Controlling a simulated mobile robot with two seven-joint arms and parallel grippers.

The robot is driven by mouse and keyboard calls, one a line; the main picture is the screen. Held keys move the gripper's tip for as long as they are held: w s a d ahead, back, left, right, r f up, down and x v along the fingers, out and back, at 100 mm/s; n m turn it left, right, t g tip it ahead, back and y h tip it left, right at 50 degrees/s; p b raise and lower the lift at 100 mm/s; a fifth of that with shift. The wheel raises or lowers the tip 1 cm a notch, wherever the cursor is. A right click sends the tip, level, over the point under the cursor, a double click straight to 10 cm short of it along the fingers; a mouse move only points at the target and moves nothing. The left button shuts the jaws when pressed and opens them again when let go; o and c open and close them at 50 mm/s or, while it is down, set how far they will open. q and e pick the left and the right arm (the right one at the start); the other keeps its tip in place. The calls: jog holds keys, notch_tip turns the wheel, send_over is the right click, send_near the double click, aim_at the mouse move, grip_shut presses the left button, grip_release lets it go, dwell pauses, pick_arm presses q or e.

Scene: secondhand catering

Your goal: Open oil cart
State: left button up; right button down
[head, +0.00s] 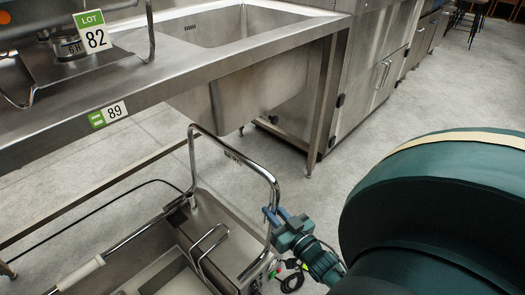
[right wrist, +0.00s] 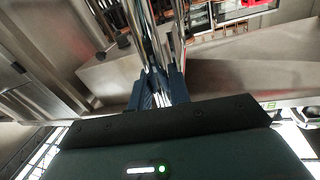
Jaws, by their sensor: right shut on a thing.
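The oil cart (head: 215,225) is a low stainless steel unit at the bottom middle of the head view. A tall chrome push handle (head: 233,150) loops up from it. A thinner wire bail (head: 205,242) stands over its top. My right gripper (head: 272,215) is shut on the right upright of the chrome handle. In the right wrist view its blue fingers (right wrist: 160,92) close around the chrome tube (right wrist: 153,45). The cart's lower part is cut off by the picture's bottom edge. My left gripper is not in view.
A leg (head: 322,110) and steel cabinets (head: 375,75) are at the back right. A black cable (head: 100,207) runs at left. Grey floor is clear between cart and cabinets.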

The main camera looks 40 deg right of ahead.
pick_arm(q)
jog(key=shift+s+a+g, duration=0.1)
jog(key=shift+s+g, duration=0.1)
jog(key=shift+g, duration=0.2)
pick_arm(e)
jog(key=shift+s+d, duration=0.1)
jog(key=shift+s, duration=1)
jog(key=c, duration=1.3)
grip_release()
jog(key=shift+c, duration=0.2)
pick_arm(q)
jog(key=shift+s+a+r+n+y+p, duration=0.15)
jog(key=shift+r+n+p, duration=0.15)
jog(key=shift+p, duration=0.3)
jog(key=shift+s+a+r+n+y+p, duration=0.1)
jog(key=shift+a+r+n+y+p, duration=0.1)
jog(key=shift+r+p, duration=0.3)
pick_arm(e)
jog(key=s+a, duration=0.1)
jog(key=s, duration=1.2)
jog(key=shift+a, duration=0.3)
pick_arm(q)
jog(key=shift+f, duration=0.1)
